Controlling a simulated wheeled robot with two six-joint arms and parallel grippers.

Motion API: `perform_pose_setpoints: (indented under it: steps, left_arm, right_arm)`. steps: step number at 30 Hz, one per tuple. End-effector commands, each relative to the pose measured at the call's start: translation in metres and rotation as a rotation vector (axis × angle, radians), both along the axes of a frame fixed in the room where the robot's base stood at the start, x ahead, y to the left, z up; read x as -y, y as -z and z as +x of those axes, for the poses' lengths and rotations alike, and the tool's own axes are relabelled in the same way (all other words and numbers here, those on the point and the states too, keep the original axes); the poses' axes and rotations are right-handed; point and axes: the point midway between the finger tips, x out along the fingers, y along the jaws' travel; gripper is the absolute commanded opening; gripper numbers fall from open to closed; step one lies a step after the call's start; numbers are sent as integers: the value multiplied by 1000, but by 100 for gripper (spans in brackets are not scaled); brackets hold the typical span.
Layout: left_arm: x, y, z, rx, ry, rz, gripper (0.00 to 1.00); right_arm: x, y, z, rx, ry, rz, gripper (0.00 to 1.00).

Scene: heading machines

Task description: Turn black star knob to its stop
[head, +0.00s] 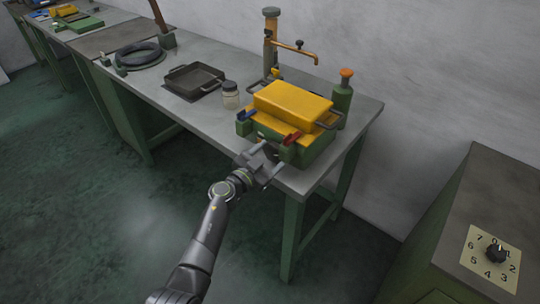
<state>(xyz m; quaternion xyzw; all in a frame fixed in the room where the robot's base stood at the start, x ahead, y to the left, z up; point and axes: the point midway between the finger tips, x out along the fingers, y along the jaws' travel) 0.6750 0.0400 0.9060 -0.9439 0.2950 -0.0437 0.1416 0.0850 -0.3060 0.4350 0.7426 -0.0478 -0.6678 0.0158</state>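A black knob (497,252) sits on a pale square dial plate (480,266) with numbers around it, on the sloped top of a green cabinet at the far right. It looks lobed, but it is too small to be sure of its star shape. My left gripper (267,159) is well to the left of this knob. Its two fingers are spread apart at the front edge of the grey workbench, close to the green box with the yellow lid. I see nothing held between the fingers. The gripper partly hides the box's front. My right gripper is not in view.
Open floor lies between bench and cabinet (470,190).

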Motion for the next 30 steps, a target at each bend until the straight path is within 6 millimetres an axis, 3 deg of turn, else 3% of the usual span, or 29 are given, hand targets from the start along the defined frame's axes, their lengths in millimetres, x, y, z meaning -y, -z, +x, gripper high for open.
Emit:
perform_pose_setpoints:
  steps: [3, 14, 30]
  left_arm:
    - [0, 0, 0, -1, 1, -2, 42]
    - [0, -1, 0, 39, 2, 53, 42]
    - [2, 0, -1, 262, 1, 360, 42]
  right_arm:
    - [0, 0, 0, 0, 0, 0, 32]
    - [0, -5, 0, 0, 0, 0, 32]
    - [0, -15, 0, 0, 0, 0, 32]
